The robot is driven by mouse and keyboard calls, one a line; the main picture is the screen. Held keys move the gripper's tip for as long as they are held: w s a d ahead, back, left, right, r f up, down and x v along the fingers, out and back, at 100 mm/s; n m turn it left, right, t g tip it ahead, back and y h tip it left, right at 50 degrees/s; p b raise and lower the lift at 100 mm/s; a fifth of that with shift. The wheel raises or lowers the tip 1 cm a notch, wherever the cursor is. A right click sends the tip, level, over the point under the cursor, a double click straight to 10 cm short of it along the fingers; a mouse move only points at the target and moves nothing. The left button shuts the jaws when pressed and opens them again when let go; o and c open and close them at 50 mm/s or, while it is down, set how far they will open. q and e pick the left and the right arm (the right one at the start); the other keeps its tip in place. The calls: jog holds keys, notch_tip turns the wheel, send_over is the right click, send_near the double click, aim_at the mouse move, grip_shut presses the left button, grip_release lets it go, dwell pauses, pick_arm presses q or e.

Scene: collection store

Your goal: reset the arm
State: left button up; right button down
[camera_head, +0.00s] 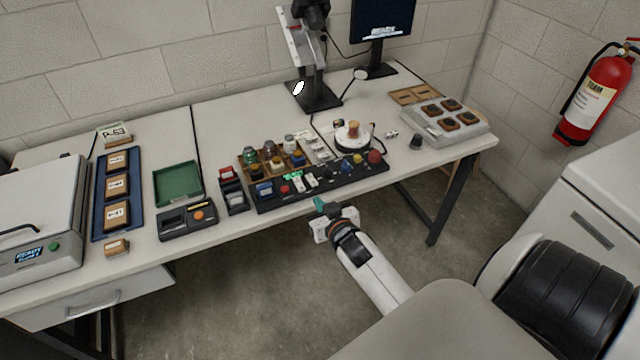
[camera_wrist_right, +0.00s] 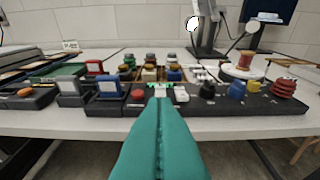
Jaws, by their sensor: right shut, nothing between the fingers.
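My right gripper (camera_head: 320,205) is in front of the table's front edge, beside the black control panel. In the right wrist view its teal fingers (camera_wrist_right: 160,130) are closed together with nothing between them. They point toward the black panel (camera_wrist_right: 225,104), which carries a red button, white switches, and black, blue, yellow and red knobs. The same panel (camera_head: 325,183) lies along the table's front edge in the head view. My right arm reaches in from the lower right. My left gripper is not in view.
The table (camera_head: 225,125) holds a wooden rack of jars (camera_head: 245,158), a green tray (camera_head: 178,182), a blue tray (camera_head: 105,228), a grey box (camera_head: 445,135) and a stand with a black base (camera_head: 315,97). A fire extinguisher (camera_head: 595,95) hangs right. Floor before the table is clear.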

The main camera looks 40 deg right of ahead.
dwell(0.4)
jog(key=s+a+f+n+g+y, duration=0.15)
jog(key=s+f, duration=0.25)
jog(key=f, duration=0.4)
jog(key=s+a+f+g, duration=0.2)
jog(key=s+a+f, duration=0.15)
jog(key=f, duration=0.55)
jog(key=s+a+f+n+g+y, duration=0.1)
jog(key=s+f+g, duration=0.1)
jog(key=s+f, duration=0.45)
jog(key=s+a+f+g, duration=0.1)
jog(key=s+f+g, duration=0.1)
jog(key=s+f, duration=0.4)
jog(key=s+a+f+n+g, duration=0.1)
jog(key=s+f, duration=0.5)
jog(key=s, duration=0.6)
jog(key=s+a+f+n+g, duration=0.1)
jog(key=s+a+f+g, duration=0.2)
jog(key=s+f, duration=0.3)
jog(key=s+g, duration=0.1)
jog(key=s, duration=0.3)
jog(key=shift+a+g+y, duration=0.25)
jog(key=shift+g+y, duration=0.1)
jog(key=shift+n, duration=0.25)
